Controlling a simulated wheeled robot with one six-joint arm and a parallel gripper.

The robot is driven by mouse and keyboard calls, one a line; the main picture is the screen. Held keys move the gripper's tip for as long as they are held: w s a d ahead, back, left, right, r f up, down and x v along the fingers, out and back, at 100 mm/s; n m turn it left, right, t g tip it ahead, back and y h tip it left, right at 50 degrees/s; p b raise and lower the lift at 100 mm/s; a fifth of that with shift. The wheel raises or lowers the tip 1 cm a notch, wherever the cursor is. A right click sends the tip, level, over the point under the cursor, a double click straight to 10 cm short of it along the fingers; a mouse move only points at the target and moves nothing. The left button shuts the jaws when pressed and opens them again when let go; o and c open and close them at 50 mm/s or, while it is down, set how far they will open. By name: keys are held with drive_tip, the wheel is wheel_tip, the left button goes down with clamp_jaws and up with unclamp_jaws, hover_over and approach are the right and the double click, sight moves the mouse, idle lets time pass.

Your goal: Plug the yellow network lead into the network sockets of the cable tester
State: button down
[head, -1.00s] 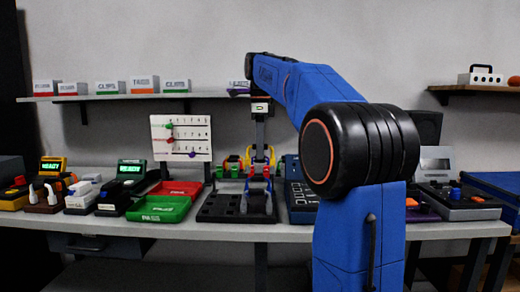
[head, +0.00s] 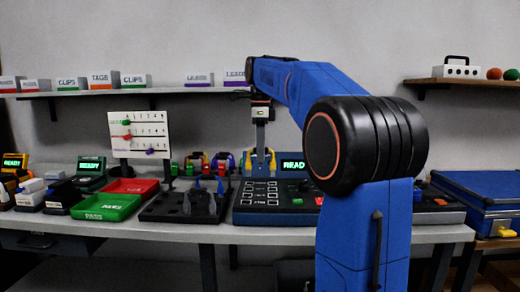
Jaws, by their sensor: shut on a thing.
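My gripper (head: 261,163) hangs straight down, small and far off, above the back left part of the cable tester. It is shut on the yellow network lead (head: 271,158), whose yellow parts show at both sides of the fingers. Its plugs are too small to make out. The cable tester (head: 277,215) is a wide dark box on the bench with marked squares on its left part, green and red buttons and a lit green screen (head: 292,164). I cannot tell which openings are its network sockets. The lead appears apart from the tester's top.
A black rack with blue prongs (head: 183,208) stands left of the tester. A green tray (head: 106,207) and red tray (head: 133,186) lie further left. Coiled leads (head: 197,161) stand behind. A blue case (head: 490,200) is at the right. A shelf (head: 130,91) runs above.

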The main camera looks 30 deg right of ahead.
drive_tip(key=shift+f, duration=2.15)
drive_tip(key=shift+f, duration=0.9)
idle(1.1)
drive_tip(key=c, duration=1.1)
unclamp_jaws()
drive_tip(key=shift+r, duration=0.1)
drive_tip(key=shift+r, duration=3.9)
drive_tip(key=s+a+f+n+t, duration=0.1)
drive_tip(key=s+a+f+n, duration=0.45)
drive_tip(key=s, duration=0.25)
drive_tip(key=s+a+f+n+t, duration=0.1)
drive_tip(key=s+a+f+n, duration=0.4)
drive_tip(key=s+f+n, duration=0.15)
drive_tip(key=s+a+f+n+t, duration=0.1)
drive_tip(key=s+a+f+n, duration=0.1)
drive_tip(key=s+f+n, duration=0.4)
drive_tip(key=s+a+f+n+t, duration=0.1)
drive_tip(key=s+a+f+n, duration=0.2)
drive_tip(key=s+f+n, duration=0.3)
drive_tip(key=s+f, duration=0.3)
drive_tip(key=f, duration=0.3)
drive_tip(key=shift+s+a+n+t, duration=0.2)
drive_tip(key=shift+s+n+t, duration=0.15)
drive_tip(key=shift+n+t, duration=0.05)
